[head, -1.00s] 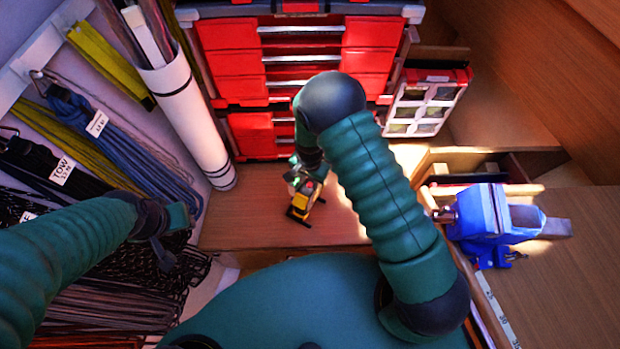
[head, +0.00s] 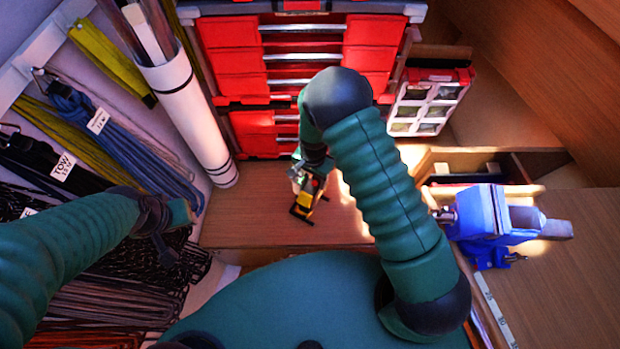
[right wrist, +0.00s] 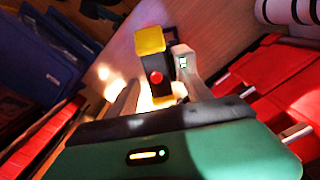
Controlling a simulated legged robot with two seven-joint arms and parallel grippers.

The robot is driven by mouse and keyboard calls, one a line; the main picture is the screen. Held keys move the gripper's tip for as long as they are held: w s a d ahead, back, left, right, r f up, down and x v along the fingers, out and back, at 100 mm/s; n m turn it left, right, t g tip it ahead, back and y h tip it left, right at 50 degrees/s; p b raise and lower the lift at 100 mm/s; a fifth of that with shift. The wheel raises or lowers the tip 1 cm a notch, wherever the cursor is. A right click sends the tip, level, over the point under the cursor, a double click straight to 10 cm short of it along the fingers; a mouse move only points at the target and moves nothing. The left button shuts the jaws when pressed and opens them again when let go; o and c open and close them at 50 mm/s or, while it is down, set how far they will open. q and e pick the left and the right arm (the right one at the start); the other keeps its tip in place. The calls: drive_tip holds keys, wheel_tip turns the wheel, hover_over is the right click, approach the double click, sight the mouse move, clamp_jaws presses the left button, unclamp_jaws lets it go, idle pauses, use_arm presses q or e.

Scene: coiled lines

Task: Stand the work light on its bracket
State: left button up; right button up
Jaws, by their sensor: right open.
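The work light (head: 304,205) is a small yellow and black block on the wooden floor in front of the red drawers. The right wrist view shows its yellow end, black body and red button (right wrist: 155,77). I cannot tell whether it stands or lies, and its bracket is not clear. My right gripper (head: 310,183) is over the light, partly hidden by my forearm. In the right wrist view its two fingers (right wrist: 157,80) are apart, with the light between or just beyond them; contact is unclear. My left gripper (head: 177,232) is at the left, away from the light; its jaw opening is unclear.
Red drawers (head: 300,85) stand behind the light. A white tube (head: 190,115) leans to the left, beside hanging coiled lines (head: 110,130). A blue vise (head: 490,215) and an organizer case (head: 428,105) are at the right. Bare wood (head: 245,215) lies around the light.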

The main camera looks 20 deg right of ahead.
wheel_tip(320, 180, up, 10)
drive_tip(key=s+d+r+n+t, duration=0.2)
drive_tip(key=s+d+r+n, duration=0.3)
drive_tip(key=s+r+n, duration=0.4)
wheel_tip(320, 180, up, 4)
drive_tip(key=s, duration=0.2)
drive_tip(key=shift+s+d+f+n+t, duration=0.2)
drive_tip(key=shift+s+f+n+t, duration=0.1)
drive_tip(key=shift+s, duration=0.1)
drive_tip(key=shift+c, duration=0.5)
drive_tip(key=shift+s+d+r, duration=0.1)
drive_tip(key=shift+d, duration=0.05)
drive_tip(key=c, duration=0.4)
use_arm(q)
drive_tip(key=shift+s+d, duration=0.2)
drive_tip(key=shift+d, duration=0.05)
use_arm(e)
drive_tip(key=shift+o, duration=0.2)
drive_tip(key=shift+s+d, duration=0.1)
drive_tip(key=shift+s, duration=0.05)
